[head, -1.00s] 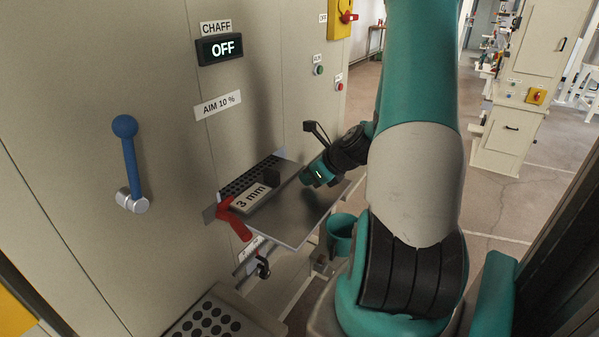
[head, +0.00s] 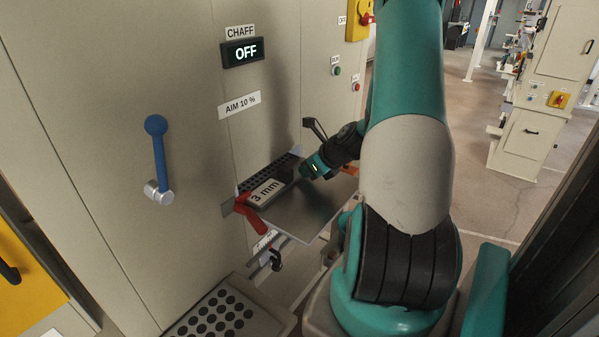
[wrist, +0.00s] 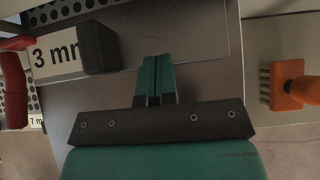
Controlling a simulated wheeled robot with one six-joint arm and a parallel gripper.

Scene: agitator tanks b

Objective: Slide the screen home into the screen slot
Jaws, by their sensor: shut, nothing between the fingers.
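The screen carries a "3 mm" label (head: 265,192), a black block-shaped handle (head: 283,173) and a strip of dark holes (head: 268,171). It lies at the low opening in the machine wall, over a grey metal sheet (head: 300,212). I cannot tell how deep it sits in the slot. My gripper (head: 307,171) is shut and empty, just right of the handle. In the wrist view, the closed fingertips (wrist: 157,62) are over grey metal, apart from the black handle (wrist: 98,48) to their left. Whether the fingertips touch the metal is unclear.
A red lever (head: 250,214) stands at the slot's left side. An orange-handled brush (wrist: 292,90) is right of my gripper. A "7 mm" label (wrist: 37,122) shows lower left. A blue lever (head: 157,160) is on the wall. A perforated plate (head: 210,315) is in front.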

